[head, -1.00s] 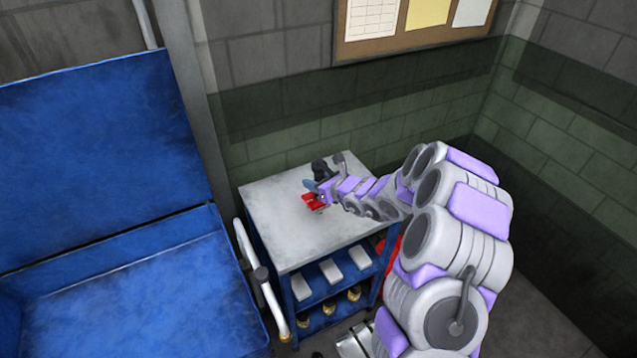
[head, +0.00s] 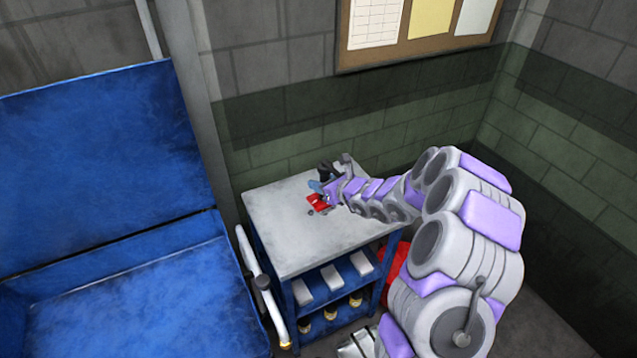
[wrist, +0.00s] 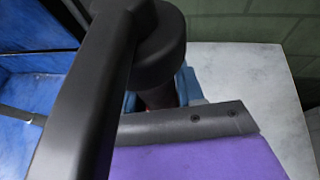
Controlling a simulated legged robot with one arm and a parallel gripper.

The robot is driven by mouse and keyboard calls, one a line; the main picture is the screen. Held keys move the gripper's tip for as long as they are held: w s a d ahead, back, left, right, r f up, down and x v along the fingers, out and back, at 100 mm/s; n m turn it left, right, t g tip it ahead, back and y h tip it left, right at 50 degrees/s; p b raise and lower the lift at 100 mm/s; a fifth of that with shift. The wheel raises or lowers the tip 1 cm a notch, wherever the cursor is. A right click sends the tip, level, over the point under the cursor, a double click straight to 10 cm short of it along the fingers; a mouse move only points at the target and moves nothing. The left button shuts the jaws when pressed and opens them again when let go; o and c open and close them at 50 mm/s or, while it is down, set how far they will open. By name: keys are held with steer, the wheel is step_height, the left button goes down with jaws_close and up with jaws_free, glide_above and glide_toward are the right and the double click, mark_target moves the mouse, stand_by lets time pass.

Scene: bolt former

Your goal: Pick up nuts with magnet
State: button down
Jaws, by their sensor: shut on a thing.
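My gripper (head: 327,185) is over the far part of the grey cart top (head: 285,240). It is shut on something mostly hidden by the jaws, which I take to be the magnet. A red piece (head: 317,203) shows at the gripper's tip, low over the cart top; contact with the surface cannot be told. Small grey bits beside the red piece are too small to identify as nuts. In the wrist view my gripper's dark jaws (wrist: 150,80) fill the middle, with only slivers of blue and red behind them.
The cart top is bare toward its front and left. White boxes (head: 332,275) and several brass-coloured items (head: 331,311) sit on the shelves below. A large blue machine (head: 130,290) stands at left, with a white rail (head: 262,285) between. Walls close in behind and at right.

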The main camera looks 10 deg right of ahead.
steer(key=shift+w+d, duration=0.1)
steer(key=shift+d, duration=0.25)
steer(key=shift+w+r, duration=0.15)
steer(key=shift+w, duration=0.1)
steer(key=w+a+r, duration=0.1)
steer(key=w+a, duration=0.2)
steer(key=w, duration=0.2)
step_height(320, 180, down, 9)
steer(key=b, duration=0.5)
steer(key=shift+s+d+b, duration=0.2)
steer(key=shift+d+b, duration=0.2)
steer(key=shift+f, duration=0.1)
stand_by(1.0)
